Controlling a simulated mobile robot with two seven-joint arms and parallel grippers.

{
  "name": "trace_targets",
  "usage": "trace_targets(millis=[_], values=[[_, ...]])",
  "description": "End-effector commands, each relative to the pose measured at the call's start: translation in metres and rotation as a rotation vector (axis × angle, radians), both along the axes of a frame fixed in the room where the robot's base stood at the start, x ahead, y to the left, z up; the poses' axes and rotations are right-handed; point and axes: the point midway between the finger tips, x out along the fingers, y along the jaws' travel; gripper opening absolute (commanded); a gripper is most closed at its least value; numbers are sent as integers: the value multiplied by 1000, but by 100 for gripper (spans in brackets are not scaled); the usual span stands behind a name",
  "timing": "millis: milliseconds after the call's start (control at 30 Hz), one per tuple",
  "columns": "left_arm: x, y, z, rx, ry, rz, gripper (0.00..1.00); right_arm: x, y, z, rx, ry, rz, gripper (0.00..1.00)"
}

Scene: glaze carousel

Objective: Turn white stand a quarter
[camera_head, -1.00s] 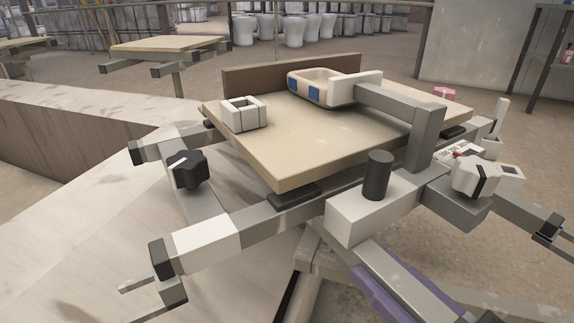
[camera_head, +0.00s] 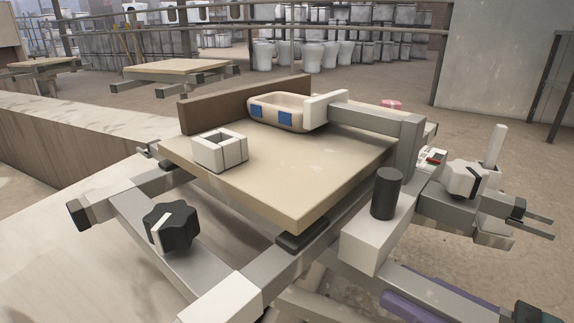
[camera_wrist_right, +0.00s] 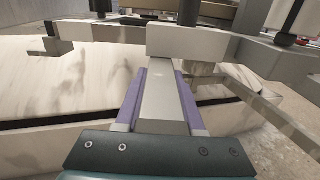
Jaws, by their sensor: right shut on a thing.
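The stand carries a square tan board (camera_head: 270,190) on a grey metal frame with white blocks and sleeves. One corner of the board points towards me, slightly right of its middle. A white block (camera_head: 365,243) with a black post (camera_head: 386,193) sits on the near right of the frame. A grey bar (camera_wrist_right: 163,98) runs from this block towards my right wrist. My right gripper (camera_wrist_right: 165,80) has purple fingers along both sides of the bar and is shut on it. In the head view the right gripper (camera_head: 412,287) shows at the lower right. My left gripper is out of view.
A cream basin (camera_head: 277,112) with blue patches and a square white ring (camera_head: 219,151) sit on the board. A black knob (camera_head: 172,227) is on the left frame arm. Forked arms reach outward. Another tan-topped stand (camera_head: 180,68) is behind, left.

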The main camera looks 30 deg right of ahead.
Motion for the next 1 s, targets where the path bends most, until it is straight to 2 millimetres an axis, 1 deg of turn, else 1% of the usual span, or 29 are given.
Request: trace_targets(millis=[133,567,600,867,1000], values=[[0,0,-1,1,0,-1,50,-1,-3,-2,-3,4,8,0],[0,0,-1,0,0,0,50,-2,-4,-2,-2,5,12,0],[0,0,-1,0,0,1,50,-2,-4,-2,-2,5,11,39],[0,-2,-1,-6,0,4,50,-2,-3,-1,-1,2,11,68],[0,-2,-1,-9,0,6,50,-1,-3,0,0,1,12,68]])
